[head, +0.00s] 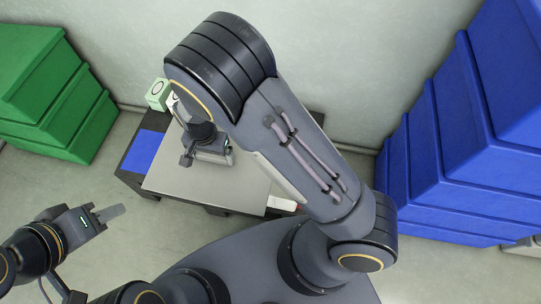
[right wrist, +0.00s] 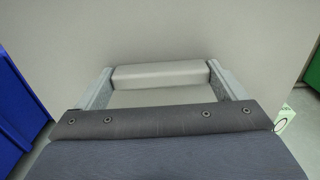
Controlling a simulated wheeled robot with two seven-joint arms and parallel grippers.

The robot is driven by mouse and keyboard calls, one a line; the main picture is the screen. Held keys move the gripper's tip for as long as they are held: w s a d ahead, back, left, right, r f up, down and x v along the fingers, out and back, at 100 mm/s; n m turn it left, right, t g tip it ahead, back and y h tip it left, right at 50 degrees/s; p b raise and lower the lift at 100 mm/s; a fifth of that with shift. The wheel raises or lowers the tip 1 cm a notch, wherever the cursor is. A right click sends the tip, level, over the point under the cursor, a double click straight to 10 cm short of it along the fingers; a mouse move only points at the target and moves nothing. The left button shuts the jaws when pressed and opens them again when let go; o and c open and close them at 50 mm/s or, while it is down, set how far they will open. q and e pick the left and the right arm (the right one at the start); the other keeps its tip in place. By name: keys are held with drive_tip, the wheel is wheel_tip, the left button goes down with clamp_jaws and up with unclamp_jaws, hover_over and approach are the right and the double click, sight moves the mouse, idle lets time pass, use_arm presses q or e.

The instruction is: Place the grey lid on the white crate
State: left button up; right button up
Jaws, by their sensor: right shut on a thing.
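The grey lid (head: 205,190) is a wide flat panel above the dark table in the head view, partly covered by my right arm. Its plain surface also fills much of the right wrist view (right wrist: 160,30). My right gripper (head: 208,158) is over the lid. In the right wrist view its fingers (right wrist: 162,84) stand on both sides of a pale grey bar on the lid, shut on it. I cannot tell how high the lid is. No white crate can be made out clearly. My left gripper (head: 110,213) is empty at the lower left, its finger gap unclear.
A blue panel (head: 144,152) lies on the dark table (head: 131,181) left of the lid. A small pale green box (head: 157,93) is behind it. A small white piece (head: 282,203) shows by my arm. Green bins (head: 50,95) stand left, blue bins (head: 435,150) right.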

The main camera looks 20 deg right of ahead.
drive_tip(key=w+d+f, duration=0.1)
drive_tip(key=d, duration=0.2)
drive_tip(key=d+f+b, duration=0.1)
drive_tip(key=d+f, duration=0.1)
drive_tip(key=d, duration=0.1)
drive_tip(key=w+d+f+b, duration=0.1)
drive_tip(key=d, duration=0.2)
drive_tip(key=shift+w+d+f, duration=0.1)
drive_tip(key=shift+w+f, duration=0.2)
drive_tip(key=shift+f, duration=0.1)
drive_tip(key=w+d+f+b, duration=0.1)
drive_tip(key=d+f, duration=0.3)
drive_tip(key=f, duration=0.4)
drive_tip(key=shift+w+b, duration=0.15)
drive_tip(key=shift+b, duration=0.75)
drive_tip(key=shift+f, duration=0.1)
drive_tip(key=shift+f, duration=0.3)
drive_tip(key=o, duration=0.9)
drive_tip(key=shift+r, duration=0.15)
